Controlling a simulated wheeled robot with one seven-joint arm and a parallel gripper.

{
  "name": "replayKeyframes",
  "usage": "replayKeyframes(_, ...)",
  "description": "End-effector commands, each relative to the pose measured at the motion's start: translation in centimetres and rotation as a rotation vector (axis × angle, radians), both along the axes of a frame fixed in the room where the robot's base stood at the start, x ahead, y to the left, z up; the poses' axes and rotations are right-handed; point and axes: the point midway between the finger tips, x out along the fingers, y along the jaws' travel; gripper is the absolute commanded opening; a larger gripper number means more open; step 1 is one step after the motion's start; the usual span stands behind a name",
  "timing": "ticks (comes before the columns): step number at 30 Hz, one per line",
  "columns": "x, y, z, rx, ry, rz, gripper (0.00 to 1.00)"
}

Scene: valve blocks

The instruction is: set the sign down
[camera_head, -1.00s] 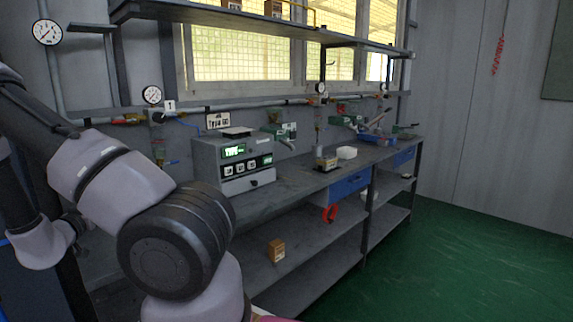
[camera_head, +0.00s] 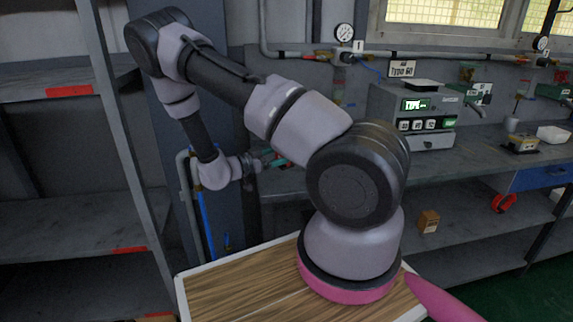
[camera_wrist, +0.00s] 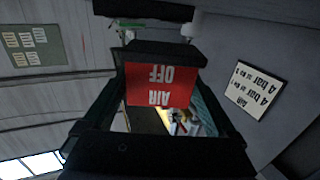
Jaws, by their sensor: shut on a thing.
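A red sign (camera_wrist: 155,84) with white letters reading "AIR OFF" shows upside down in the wrist view. My gripper (camera_wrist: 165,55) is shut on it, with dark finger parts around and above the sign. In the head view my gripper (camera_head: 268,162) is small and partly lost against the bench, left of the grey device. I cannot make out the sign there. The wrist view does not show the sign touching any surface.
A white wall label (camera_wrist: 251,88) is right of the sign in the wrist view. The head view shows a workbench (camera_head: 450,155) with a grey device (camera_head: 412,118), and a shelf rack (camera_head: 60,170) at left. A small brown box (camera_head: 428,221) sits on the lower shelf.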

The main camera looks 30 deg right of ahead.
Motion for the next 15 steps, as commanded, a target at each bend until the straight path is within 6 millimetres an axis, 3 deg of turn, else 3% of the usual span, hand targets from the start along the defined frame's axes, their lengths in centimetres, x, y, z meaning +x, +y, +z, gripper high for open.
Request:
replayKeyframes(10,0.0,0.0,-3.8,-0.001,0.002,0.000,0.34)
replayKeyframes(15,0.0,0.0,-4.2,-0.001,-0.001,0.001,0.34)
